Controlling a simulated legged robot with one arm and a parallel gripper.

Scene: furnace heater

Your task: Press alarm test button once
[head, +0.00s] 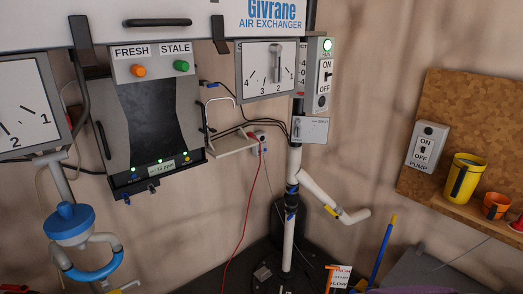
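No label reading alarm test is legible in the head view, so I cannot tell which control is that button. The air exchanger panel (150,115) hangs at the upper left, with an orange knob (138,71) under FRESH and a green knob (181,66) under STALE. Its lower strip holds a small ppm display (162,168), lit green lamps and small blue and yellow parts too small to make out. My gripper is not in view.
An ON/OFF switch box (319,75) with a lit green lamp is right of the dial (268,69). A pump switch (427,146) is on the corkboard at right. A blue-topped valve (70,222), white pipe (332,200) and red cable (246,215) stand out below.

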